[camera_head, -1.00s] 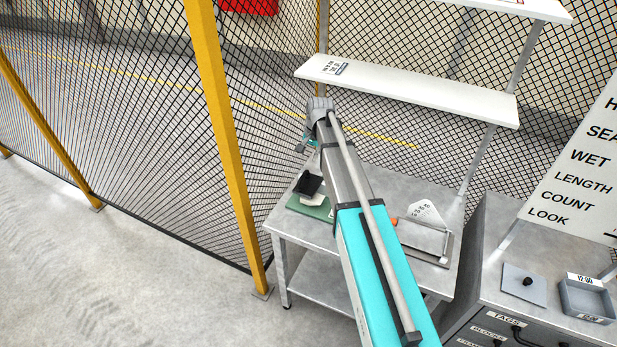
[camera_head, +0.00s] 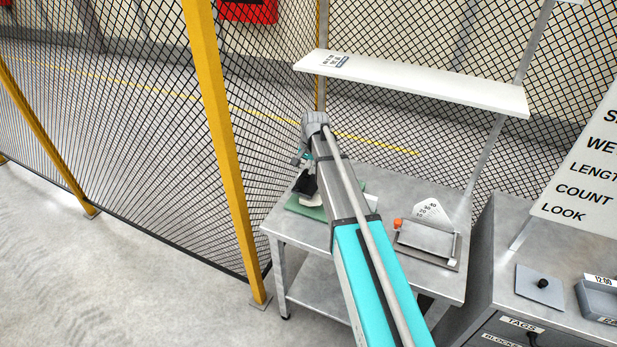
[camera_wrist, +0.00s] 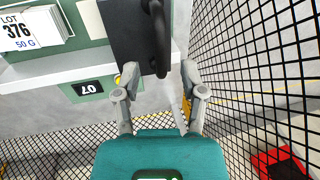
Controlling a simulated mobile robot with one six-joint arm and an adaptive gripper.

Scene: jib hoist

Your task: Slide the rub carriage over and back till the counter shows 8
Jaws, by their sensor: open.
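The black rub carriage (camera_wrist: 130,30) with its upright black handle (camera_wrist: 161,38) is at the top of the wrist view. In the head view the carriage (camera_head: 305,183) sits over the green base (camera_head: 308,211), partly hidden by my arm. My gripper (camera_wrist: 160,70) is open, with one fingertip on each side of the handle's lower end in the picture; I cannot tell whether they touch it. The counter (camera_wrist: 90,88) is a black window with white digits on the green base. The digits look upside down and seem to read 07, though small.
A gauge with a fan-shaped scale (camera_head: 430,236) stands right on the metal table (camera_head: 380,186). A white shelf (camera_head: 415,84) hangs above. Mesh fence and a yellow post (camera_head: 222,150) are close on the left.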

